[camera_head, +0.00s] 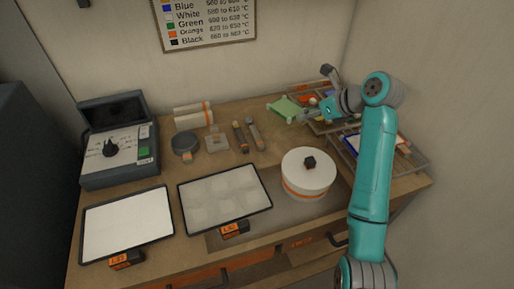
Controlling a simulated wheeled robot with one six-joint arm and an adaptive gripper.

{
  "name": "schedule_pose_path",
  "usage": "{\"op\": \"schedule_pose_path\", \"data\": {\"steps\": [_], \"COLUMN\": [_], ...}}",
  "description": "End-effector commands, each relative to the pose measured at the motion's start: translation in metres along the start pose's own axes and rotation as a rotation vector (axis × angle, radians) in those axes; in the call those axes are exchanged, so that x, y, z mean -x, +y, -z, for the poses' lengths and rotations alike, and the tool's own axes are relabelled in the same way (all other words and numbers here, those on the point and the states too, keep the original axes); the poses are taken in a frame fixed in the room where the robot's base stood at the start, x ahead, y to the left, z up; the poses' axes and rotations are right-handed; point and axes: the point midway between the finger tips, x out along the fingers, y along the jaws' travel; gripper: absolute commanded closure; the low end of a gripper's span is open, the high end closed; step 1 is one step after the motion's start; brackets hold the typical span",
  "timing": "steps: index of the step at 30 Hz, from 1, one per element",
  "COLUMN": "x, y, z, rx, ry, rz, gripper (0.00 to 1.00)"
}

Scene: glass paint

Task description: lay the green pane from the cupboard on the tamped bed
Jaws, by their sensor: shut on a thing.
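The green pane (287,109) is at the back right of the bench, off the left side of the rack. My gripper (309,112) is shut on its right side; the fingertips are small and partly hidden. I cannot tell how high the pane is above the bench. A dark-rimmed tray with a white bed marked by patchy square prints (225,198) lies at the front middle, with an orange label. It looks like the tamped bed. Another tray with a smooth white bed (127,224) lies to its left. Both beds are bare.
Racks (407,164) with coloured panes stand at the right, partly behind my arm. A white round lidded pot (308,174) with an orange band stands right of the printed bed. A control box (118,148), a grey tin (185,146) and hand tools (248,136) stand behind the trays.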

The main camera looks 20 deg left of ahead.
Motion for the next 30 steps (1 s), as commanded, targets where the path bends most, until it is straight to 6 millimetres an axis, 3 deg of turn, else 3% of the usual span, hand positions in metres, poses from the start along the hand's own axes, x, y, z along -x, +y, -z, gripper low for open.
{"op": "schedule_pose_path", "data": {"steps": [12, 22, 30], "x": [-0.037, -0.06, -0.065], "y": [-0.003, -0.006, -0.007], "z": [0.044, 0.07, 0.074], "rx": [-0.002, -0.002, 0.001], "ry": [-0.001, -0.001, -0.003], "rz": [-0.014, -0.014, -0.012], "gripper": [1.0, 1.0, 1.0]}}
